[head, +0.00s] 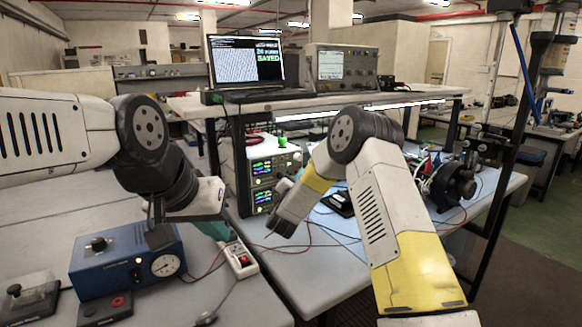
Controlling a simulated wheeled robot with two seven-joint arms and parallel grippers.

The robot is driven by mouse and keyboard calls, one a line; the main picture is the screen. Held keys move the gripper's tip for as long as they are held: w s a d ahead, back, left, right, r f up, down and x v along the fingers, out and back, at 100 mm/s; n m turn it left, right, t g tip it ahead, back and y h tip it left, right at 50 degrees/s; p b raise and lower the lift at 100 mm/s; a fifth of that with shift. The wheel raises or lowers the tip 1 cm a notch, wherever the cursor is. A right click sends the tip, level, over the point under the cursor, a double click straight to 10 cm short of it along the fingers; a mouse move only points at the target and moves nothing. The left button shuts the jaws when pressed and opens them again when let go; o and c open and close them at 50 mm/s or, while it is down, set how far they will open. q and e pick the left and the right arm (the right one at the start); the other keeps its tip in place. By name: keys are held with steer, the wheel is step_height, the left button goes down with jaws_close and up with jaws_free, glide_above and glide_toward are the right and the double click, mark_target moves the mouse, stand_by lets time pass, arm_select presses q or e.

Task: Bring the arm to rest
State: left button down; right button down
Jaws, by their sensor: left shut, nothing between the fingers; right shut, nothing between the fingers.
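My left arm comes in from the left, bends at a dark joint, and its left gripper (159,236) points down in front of the blue box with a round gauge (125,262). The fingers look shut and empty; whether they touch the box cannot be told. My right arm, white and yellow, rises from the lower right and bends down to the left. Its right gripper (284,230) is low over the bench, shut and empty. No sealed cylinder can be made out.
A white switch box with a red rocker (239,259) and cables lie between the grippers. Stacked instruments (263,180) stand behind my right gripper. A laptop (246,63) and oscilloscope (341,68) stand on the raised shelf. A dark motor-like device (453,185) is at right. The left bench is partly clear.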

stand_by(0.4)
step_height(320, 180, up, 10)
steer(key=s+n+g+y, duration=0.2)
steer(key=s+n+y, duration=0.1)
steer(key=n+y, duration=0.15)
steer(key=s+d+r+n+g+y, duration=0.25)
steer(key=s+r, duration=0.25)
steer(key=s, duration=0.3)
steer(key=s+d+f+n+g, duration=0.1)
steer(key=s+d+g, duration=0.1)
steer(key=s, duration=1)
steer(key=s+d+f+n+g, duration=0.1)
steer(key=s+d, duration=0.4)
steer(key=s, duration=0.7)
steer(key=s+d+f+n+g+h, duration=0.1)
steer(key=s+d+f+g, duration=0.2)
steer(key=s, duration=0.9)
steer(key=shift+d+f+g, duration=0.2)
steer(key=shift+d+g, duration=0.55)
steer(key=shift+g, duration=0.5)
steer(key=shift+w, duration=0.1)
